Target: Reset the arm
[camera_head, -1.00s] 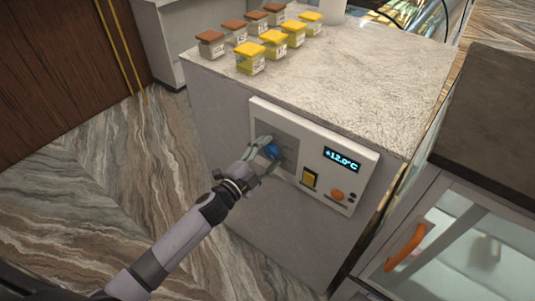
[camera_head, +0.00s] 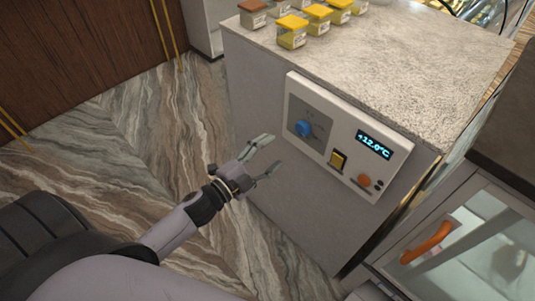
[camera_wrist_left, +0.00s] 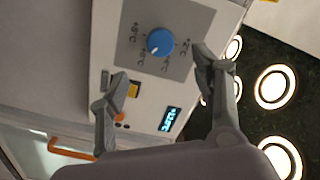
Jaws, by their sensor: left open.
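My left gripper (camera_head: 266,157) is open and empty in the head view. It hangs in front of the counter's side, below and left of the control panel (camera_head: 313,149). In the left wrist view the open fingers (camera_wrist_left: 158,85) show with the blue knob (camera_wrist_left: 160,42) beyond them, clear of both fingertips. The blue knob also shows in the head view (camera_head: 303,129), on the panel's left part. The panel's display (camera_head: 374,145) reads +12.0°C. My right gripper is in neither view.
Yellow-lidded jars (camera_head: 292,32) and a brown-lidded jar (camera_head: 253,14) stand on the stone countertop (camera_head: 400,60). A yellow switch (camera_head: 338,159) and an orange button (camera_head: 364,181) are on the panel. A glass-fronted case with an orange handle (camera_head: 427,243) stands at right. The marble floor (camera_head: 110,150) at left is clear.

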